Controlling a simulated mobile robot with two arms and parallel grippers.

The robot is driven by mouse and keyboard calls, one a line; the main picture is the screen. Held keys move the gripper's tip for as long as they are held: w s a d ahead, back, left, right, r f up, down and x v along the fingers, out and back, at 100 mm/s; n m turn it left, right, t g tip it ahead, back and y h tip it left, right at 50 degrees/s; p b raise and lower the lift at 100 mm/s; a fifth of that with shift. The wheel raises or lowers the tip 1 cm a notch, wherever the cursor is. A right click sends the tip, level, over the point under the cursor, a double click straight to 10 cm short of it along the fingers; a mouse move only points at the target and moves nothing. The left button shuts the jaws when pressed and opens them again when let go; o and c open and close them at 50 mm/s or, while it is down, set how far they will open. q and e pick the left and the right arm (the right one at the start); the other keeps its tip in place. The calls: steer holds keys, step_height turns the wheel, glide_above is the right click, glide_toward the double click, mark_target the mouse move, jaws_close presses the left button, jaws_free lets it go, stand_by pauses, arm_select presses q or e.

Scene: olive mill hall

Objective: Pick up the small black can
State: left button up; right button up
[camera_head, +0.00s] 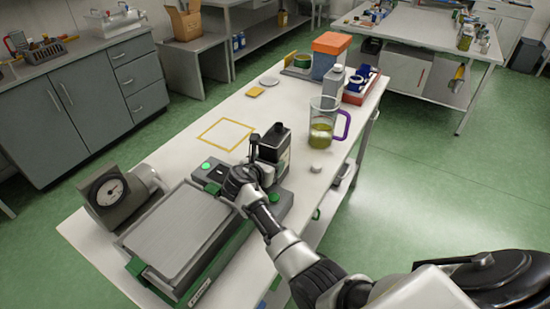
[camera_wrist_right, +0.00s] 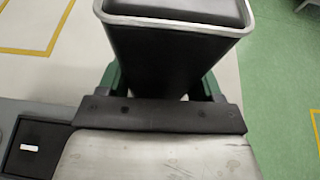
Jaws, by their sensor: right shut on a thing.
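The small black can (camera_head: 275,146) is a boxy dark container, upright, above the right side of the white table beside the scale. In the right wrist view the can (camera_wrist_right: 173,55) fills the upper middle, with a pale metal rim at its top. My right gripper (camera_head: 263,165) is shut on the can; its fingers also show in the wrist view (camera_wrist_right: 162,88), one on each side of the can. The can's lower part is hidden by the gripper, so I cannot tell whether it touches the table. My left gripper is not in view.
A platform scale (camera_head: 180,235) with a round dial (camera_head: 108,190) stands at the near left. A jug (camera_head: 322,125) with a purple handle and a small white lid (camera_head: 320,169) stand to the right. A yellow square outline (camera_head: 225,134) on the table is empty.

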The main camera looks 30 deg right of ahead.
mark_target(266, 154)
steer(key=c, duration=0.4)
steer(key=shift+r, duration=0.1)
steer(key=shift+c, duration=0.2)
steer(key=shift+w+r, duration=0.1)
steer(key=shift+r, duration=0.05)
steer(key=shift+r, duration=1.85)
steer(key=w+d+r+b, duration=0.1)
steer(key=d+r+b, duration=0.1)
steer(key=d+r, duration=0.5)
steer(key=shift+w+d, duration=0.4)
steer(key=shift+d, duration=1.8)
steer(key=shift+d, duration=0.1)
